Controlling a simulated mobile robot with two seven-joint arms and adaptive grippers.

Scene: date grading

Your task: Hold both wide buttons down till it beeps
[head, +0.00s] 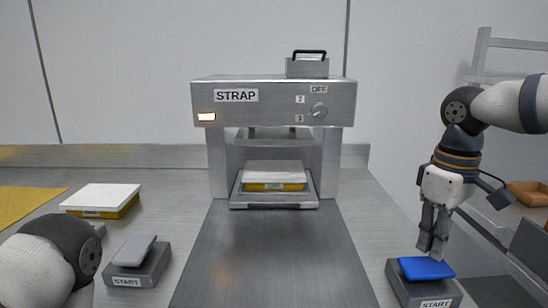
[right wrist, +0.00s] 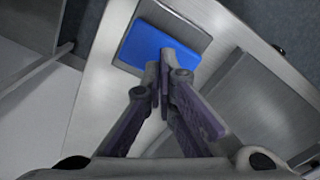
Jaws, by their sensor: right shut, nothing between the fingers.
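A wide blue button (head: 427,269) sits on a dark START box at the front right. My right gripper (head: 432,250) is shut and empty, pointing down at the button's back edge. In the right wrist view its fingertips (right wrist: 164,60) overlap the lower edge of the blue button (right wrist: 163,41); I cannot tell whether they touch it. A wide grey button (head: 134,250) sits on another START box (head: 138,278) at the front left. My left arm shows at the lower left, near that box, but its gripper is out of view. The STRAP machine (head: 270,93) stands between them at the back.
A yellow box with a white lid (head: 274,174) lies on the tray inside the machine. A similar box (head: 100,199) stands on the left table. A lamp (head: 206,117) glows on the machine's front, with a knob (head: 319,110) at its right. A metal strip (head: 265,260) runs forward, clear.

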